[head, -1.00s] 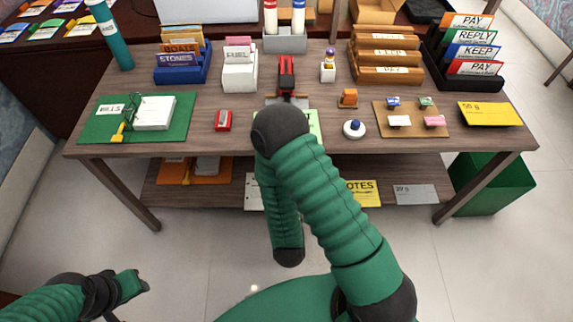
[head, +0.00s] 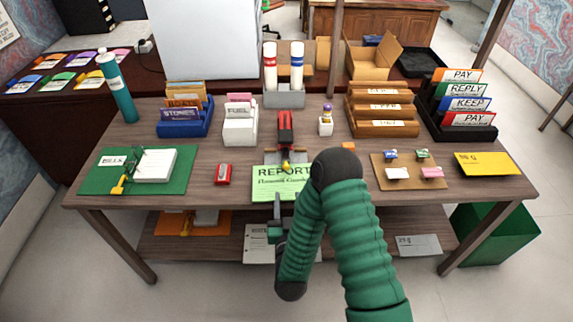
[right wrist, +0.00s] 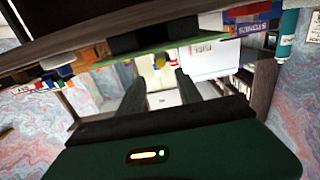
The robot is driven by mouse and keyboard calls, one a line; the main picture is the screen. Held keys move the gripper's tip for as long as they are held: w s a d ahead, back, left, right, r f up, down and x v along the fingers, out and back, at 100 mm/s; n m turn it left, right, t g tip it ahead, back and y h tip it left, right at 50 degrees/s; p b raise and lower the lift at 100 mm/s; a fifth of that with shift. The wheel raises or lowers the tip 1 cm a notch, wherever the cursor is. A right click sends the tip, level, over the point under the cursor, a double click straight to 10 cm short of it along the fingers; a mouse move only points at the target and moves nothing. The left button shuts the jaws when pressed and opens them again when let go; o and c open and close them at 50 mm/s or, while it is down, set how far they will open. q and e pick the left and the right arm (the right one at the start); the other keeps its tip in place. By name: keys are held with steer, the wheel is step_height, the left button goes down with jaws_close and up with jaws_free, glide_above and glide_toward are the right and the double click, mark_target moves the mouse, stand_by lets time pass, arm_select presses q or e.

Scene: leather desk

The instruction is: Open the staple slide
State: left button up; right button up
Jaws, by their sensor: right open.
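The red and black stapler (head: 285,128) stands on the desk, behind a green REPORT sheet (head: 283,183). A small yellow part (head: 286,163) shows at its near end, over the sheet; I cannot tell whether this belongs to the staple slide. My right gripper (head: 277,206) is at the desk's front edge, just in front of the sheet and apart from the stapler. In the right wrist view my right gripper (right wrist: 159,84) has its fingers spread with nothing between them, and a small yellow thing (right wrist: 160,62) shows beyond. My left gripper is out of view.
A red sharpener (head: 223,175) and a green board with a white pad (head: 155,165) lie left of the sheet. A cork board with small clips (head: 408,175) and a yellow envelope (head: 487,163) lie right. File holders line the back. A lower shelf (head: 205,247) runs below.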

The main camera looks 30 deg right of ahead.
mark_target(286, 161)
steer(key=x, duration=1.5)
steer(key=shift+w+d+r, duration=0.1)
steer(key=shift+w+d, duration=0.2)
steer(key=shift+a, duration=0.1)
jaws_close()
stand_by(0.4)
